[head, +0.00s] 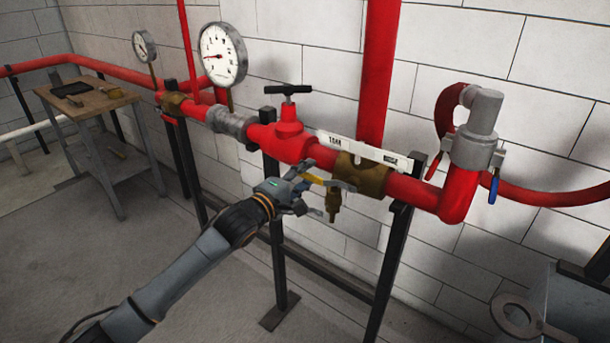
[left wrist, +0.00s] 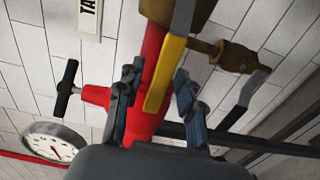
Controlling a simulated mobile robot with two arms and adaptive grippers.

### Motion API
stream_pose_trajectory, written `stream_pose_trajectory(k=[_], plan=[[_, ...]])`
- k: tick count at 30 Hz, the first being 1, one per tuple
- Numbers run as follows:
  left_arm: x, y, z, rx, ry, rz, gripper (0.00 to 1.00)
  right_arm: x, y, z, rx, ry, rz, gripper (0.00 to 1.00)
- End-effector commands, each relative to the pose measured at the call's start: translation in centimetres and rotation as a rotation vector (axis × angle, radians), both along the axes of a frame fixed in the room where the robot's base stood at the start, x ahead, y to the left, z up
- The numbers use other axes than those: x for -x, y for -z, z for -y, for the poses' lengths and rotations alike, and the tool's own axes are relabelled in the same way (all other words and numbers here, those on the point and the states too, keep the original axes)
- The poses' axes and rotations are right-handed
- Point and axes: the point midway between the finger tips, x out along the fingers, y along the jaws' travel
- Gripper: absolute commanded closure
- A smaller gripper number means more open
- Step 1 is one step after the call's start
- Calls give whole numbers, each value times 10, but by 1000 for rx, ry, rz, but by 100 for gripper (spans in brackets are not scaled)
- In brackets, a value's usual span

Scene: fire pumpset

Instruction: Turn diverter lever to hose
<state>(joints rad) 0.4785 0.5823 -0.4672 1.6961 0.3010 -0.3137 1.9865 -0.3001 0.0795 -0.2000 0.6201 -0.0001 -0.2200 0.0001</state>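The diverter lever (head: 313,178), with a yellow grip and a grey end, sits at the brass valve body (head: 362,174) on the red pipe. It points left, towards the end of the white label plate (head: 368,151) that seems to read TANK. My left gripper (head: 308,196) is at the lever's free end. In the left wrist view the yellow lever (left wrist: 166,75) lies between the two spread fingers of my left gripper (left wrist: 157,100), with a gap on the left side. Contact on the right side is unclear. My right gripper is not in view.
A black T-handle valve (head: 288,115) stands left of the lever, and a small brass drain valve (head: 333,203) hangs below it. Gauges (head: 222,54) and a wooden table (head: 85,97) are farther left. Pipe stands (head: 390,265) rise from the floor. A blue-handled lever (head: 493,188) is at right.

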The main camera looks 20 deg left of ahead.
Motion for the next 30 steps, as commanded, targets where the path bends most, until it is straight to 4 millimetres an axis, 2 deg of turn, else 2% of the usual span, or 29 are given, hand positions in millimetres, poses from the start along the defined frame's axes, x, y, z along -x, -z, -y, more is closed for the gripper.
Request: stream_pose_trajectory(k=[1, 4, 5, 19, 30], plan=[[0, 0, 0, 0, 0, 0, 78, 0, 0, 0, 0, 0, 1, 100], [0, 0, 0, 0, 0, 0, 98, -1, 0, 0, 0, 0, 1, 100], [0, 0, 0, 0, 0, 0, 100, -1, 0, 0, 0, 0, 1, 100], [0, 5, 0, 33, -1, -14, 100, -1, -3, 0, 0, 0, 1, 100], [2, 31, 4, 268, -2, -102, 100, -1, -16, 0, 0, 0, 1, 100]])
